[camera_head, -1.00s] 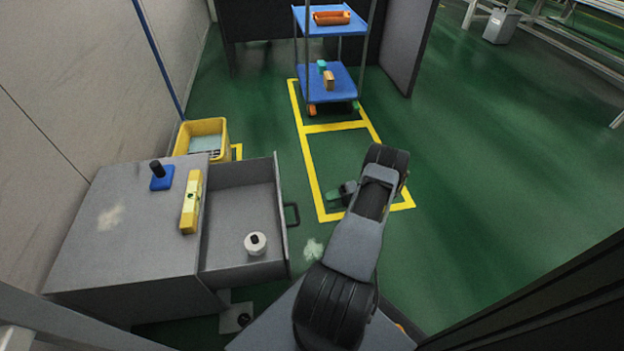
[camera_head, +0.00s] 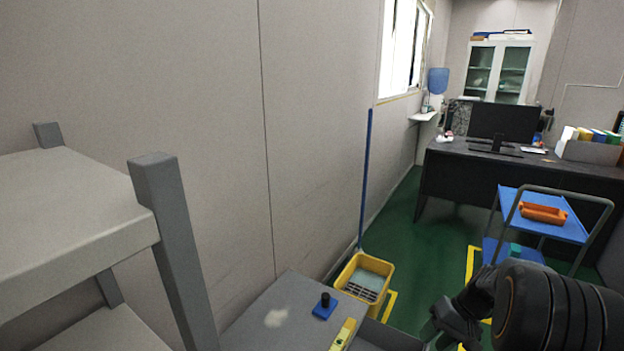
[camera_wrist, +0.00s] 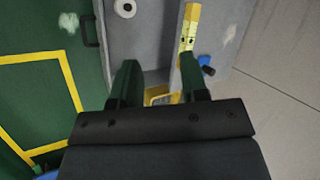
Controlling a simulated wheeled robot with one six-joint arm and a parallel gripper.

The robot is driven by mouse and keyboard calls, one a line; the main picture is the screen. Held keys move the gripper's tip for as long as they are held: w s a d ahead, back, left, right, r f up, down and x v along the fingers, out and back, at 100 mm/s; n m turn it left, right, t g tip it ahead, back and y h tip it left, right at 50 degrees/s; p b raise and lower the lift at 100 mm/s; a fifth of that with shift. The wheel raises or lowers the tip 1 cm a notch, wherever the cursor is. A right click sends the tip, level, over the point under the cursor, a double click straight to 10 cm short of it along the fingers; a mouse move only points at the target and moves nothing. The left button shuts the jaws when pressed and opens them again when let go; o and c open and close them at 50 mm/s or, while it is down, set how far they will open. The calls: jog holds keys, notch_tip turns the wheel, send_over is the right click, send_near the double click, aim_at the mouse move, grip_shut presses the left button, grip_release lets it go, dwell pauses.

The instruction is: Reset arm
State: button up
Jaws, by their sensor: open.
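My gripper (camera_wrist: 160,78) is open and empty in the wrist view, its two dark green fingers apart. In the head view, my gripper (camera_head: 447,322) shows only as a dark shape at the lower right, beside the grey cabinet. In the wrist view, the open drawer (camera_wrist: 150,45) lies beyond the fingers, with a white roll (camera_wrist: 125,8) in it. No object is between the fingertips at close range.
A grey cabinet (camera_head: 262,318) carries a yellow level (camera_head: 343,334) and a blue block with a black knob (camera_head: 323,308). A yellow bucket (camera_head: 364,281) stands behind it. A grey shelf (camera_head: 75,205) stands left.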

jog(key=s+a+r+n+t+h+p, duration=0.1)
jog(key=s+a+r+h+p, duration=0.1)
jog(key=r, duration=0.7)
jog(key=s+a+r+n+t+h+p, duration=0.1)
jog(key=s+a+r+h+p, duration=0.1)
jog(key=s+a+r+p, duration=0.2)
jog(key=s+a+r+t+h+p, duration=0.2)
jog(key=s+a+r+p, duration=0.2)
jog(key=a+r+p, duration=0.4)
notch_tip(320, 180, up, 6)
jog(key=shift+f+n+h+p, duration=0.15)
jog(key=shift+n+h+p, duration=0.15)
jog(key=shift+n+p, duration=0.1)
jog(key=shift+s+a, duration=0.1)
